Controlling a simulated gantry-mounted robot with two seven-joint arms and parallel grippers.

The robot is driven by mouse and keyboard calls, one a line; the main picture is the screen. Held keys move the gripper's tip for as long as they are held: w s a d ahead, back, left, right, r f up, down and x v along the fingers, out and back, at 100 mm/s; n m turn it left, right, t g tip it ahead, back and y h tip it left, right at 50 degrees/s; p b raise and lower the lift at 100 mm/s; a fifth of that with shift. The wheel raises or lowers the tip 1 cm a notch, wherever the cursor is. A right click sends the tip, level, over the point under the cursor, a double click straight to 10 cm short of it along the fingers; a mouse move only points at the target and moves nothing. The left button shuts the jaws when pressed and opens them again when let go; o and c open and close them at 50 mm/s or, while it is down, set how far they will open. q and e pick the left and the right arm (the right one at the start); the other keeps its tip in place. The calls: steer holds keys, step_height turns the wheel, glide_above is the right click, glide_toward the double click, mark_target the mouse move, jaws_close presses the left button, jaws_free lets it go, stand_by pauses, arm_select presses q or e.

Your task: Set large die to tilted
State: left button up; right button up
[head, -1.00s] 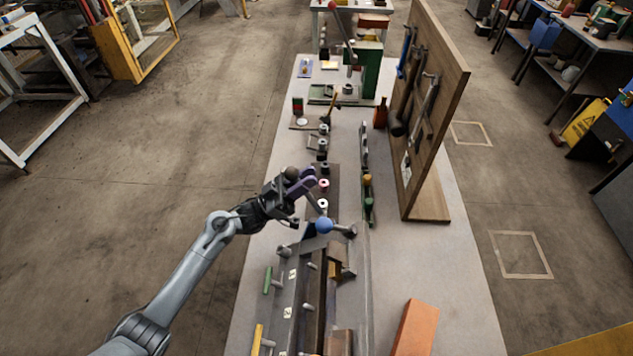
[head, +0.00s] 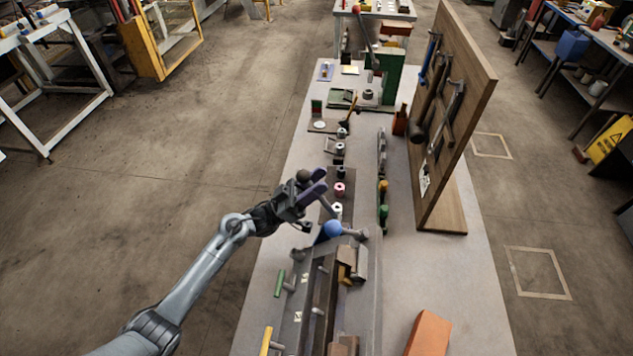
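I cannot tell for sure which part is the large die. Small ring-shaped pieces stand in a row on the bench, among them a pink-topped one (head: 339,188) and a white-topped one (head: 337,209). A blue ball knob (head: 333,229) sits at the far end of the long metal fixture (head: 318,290). My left gripper (head: 320,182), with purple fingers, is above the bench's left side, just left of the pink-topped piece and beyond the blue knob. Its fingers look close together, and I see nothing clearly held. My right gripper is not in view.
A wooden tool board (head: 455,130) stands upright on the bench's right side. An orange brick (head: 428,333) lies at the near right. A green press (head: 388,80) stands at the far end.

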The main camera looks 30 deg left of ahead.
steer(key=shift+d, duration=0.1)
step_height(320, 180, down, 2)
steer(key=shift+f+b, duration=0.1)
steer(key=shift+b, duration=0.95)
arm_select(q)
steer(key=v, duration=1)
steer(key=shift+s+a+f, duration=0.2)
steer(key=shift+a, duration=0.05)
